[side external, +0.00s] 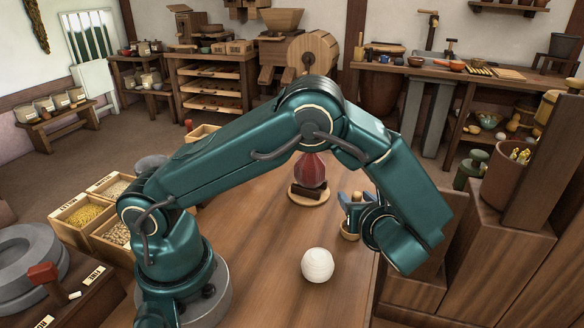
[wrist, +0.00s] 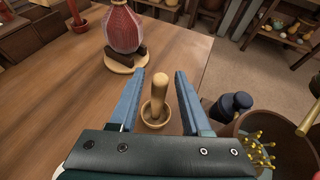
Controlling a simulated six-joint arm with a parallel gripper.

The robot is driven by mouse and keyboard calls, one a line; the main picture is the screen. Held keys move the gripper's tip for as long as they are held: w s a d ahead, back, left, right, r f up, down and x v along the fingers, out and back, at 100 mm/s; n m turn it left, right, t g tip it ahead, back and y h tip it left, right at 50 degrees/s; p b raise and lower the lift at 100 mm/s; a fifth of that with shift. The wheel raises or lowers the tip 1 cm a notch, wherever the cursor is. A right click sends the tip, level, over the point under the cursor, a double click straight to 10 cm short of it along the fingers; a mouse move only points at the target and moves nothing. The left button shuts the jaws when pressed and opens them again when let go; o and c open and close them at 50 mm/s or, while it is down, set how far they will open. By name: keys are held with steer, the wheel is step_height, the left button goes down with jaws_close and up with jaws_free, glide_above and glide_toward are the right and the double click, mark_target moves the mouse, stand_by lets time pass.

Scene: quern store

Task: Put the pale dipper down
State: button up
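The pale dipper, a light wooden cup with an upright handle (wrist: 160,92), is near the table's right edge. It appears to stand upright on the table. In the side external view its cup (side external: 349,231) shows below my gripper (side external: 352,202). In the wrist view the handle is between the two blue fingers of my gripper (wrist: 159,77), with a visible gap on each side. My gripper is open and does not appear to touch the handle.
A red patterned vessel (side external: 310,170) stands on a round wooden board (side external: 296,197) behind the dipper. A white ridged ball (side external: 318,265) sits on the table nearer the camera. Right of the table edge are wooden steps (side external: 490,260) and a brown pot (side external: 508,170). The table's middle is clear.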

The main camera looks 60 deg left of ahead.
steer(key=shift+r, duration=0.1)
steer(key=shift+d+r, duration=0.1)
steer(key=shift+r, duration=0.05)
steer(key=v, duration=1.1)
steer(key=s+a+r+n+h, duration=0.2)
steer(key=s+n+h, duration=0.4)
steer(key=n, duration=0.5)
steer(key=s+a+r+n+h, duration=0.2)
steer(key=s+n+h, duration=0.4)
steer(key=n, duration=0.5)
steer(key=shift+s+a+r+n, duration=0.3)
steer(key=shift+s+r, duration=0.1)
steer(key=shift+s, duration=0.2)
